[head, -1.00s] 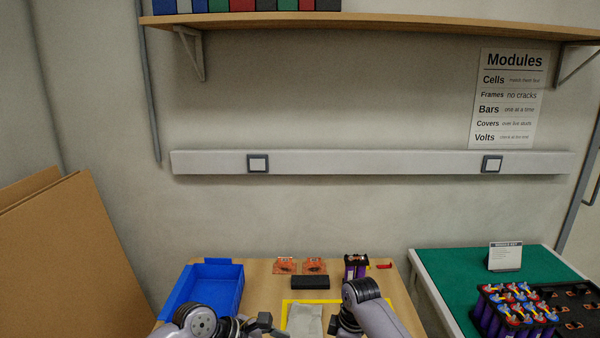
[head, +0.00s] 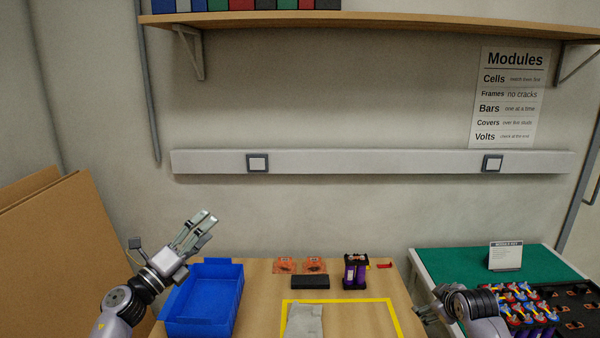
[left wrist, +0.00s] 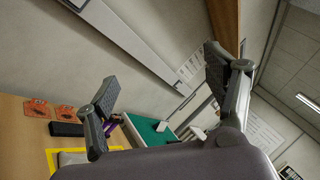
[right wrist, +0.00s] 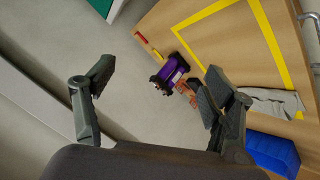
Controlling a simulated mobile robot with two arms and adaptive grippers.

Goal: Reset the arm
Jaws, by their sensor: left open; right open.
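My left gripper (head: 203,222) is raised at the left, above and beside the blue bin, pointing up and to the right. In the left wrist view its fingers (left wrist: 155,90) are spread with nothing between them. My right gripper (head: 425,312) is low at the right, over the gap between the wooden table and the green table. In the right wrist view its fingers (right wrist: 150,85) are apart and empty. Its tips in the head view are partly cut up by the background and hard to make out.
The wooden table (head: 258,300) holds a blue bin (head: 205,328), two orange packets (head: 285,265), a black block (head: 310,282), purple cells (head: 355,272) and a grey cloth (head: 305,320) inside a yellow outline. The green table (head: 450,262) holds a module with several cells (head: 520,305). Cardboard (head: 60,260) leans left.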

